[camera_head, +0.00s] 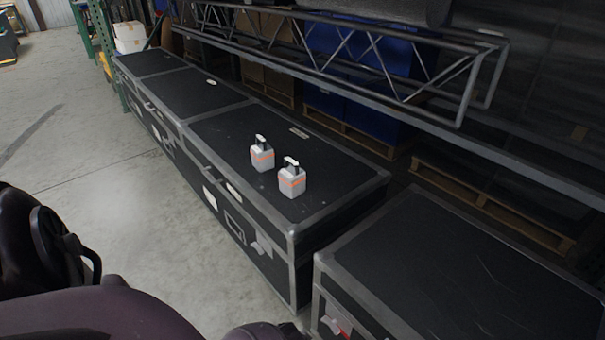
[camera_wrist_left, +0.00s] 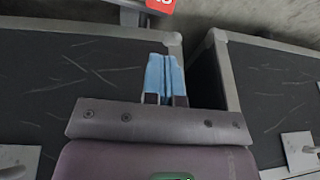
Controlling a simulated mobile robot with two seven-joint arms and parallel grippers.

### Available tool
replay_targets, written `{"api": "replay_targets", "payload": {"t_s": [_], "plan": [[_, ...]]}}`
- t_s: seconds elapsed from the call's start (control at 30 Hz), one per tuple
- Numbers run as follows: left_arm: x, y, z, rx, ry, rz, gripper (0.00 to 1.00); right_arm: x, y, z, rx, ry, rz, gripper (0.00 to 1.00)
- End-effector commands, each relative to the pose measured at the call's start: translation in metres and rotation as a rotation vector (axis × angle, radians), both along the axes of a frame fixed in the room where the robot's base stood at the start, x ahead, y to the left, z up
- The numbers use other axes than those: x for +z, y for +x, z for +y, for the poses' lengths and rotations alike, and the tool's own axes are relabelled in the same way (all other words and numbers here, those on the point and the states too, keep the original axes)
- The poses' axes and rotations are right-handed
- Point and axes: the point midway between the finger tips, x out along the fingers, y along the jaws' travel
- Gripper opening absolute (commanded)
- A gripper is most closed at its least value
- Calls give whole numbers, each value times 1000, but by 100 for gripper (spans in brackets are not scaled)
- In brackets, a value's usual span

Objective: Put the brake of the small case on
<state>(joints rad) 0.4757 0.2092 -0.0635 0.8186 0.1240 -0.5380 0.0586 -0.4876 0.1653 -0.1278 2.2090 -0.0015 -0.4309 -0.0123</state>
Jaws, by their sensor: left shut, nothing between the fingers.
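A black case with grey edges (camera_head: 450,270) stands at the lower right of the head view, apart from the longer row of cases; I take it as the small case. A small red part (camera_head: 338,324) shows low on its side, at the bottom edge of the picture. In the left wrist view a red piece with white marks (camera_wrist_left: 160,5) is cut off by the top edge; its setting cannot be read. My left gripper (camera_wrist_left: 165,60) has blue fingers, shut and empty, below that red piece in the picture. My right gripper is not in view.
A metal truss (camera_head: 350,50) runs behind, above pallets (camera_head: 500,212). The concrete floor (camera_head: 80,140) at left is clear.

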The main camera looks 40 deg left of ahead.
Motion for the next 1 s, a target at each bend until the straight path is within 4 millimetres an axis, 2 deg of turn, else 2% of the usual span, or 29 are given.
{"api": "replay_targets", "payload": {"t_s": [0.2,0.47,0.73,0.8,1.0], "plan": [[-32,-1,2,0,1,16,0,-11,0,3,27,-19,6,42],[-70,8,3,0,0,18,0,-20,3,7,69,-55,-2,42],[-104,20,6,1,0,15,0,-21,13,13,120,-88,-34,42],[-113,19,8,0,1,16,0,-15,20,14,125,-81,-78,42],[-129,22,12,0,0,10,0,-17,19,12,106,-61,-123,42]]}}
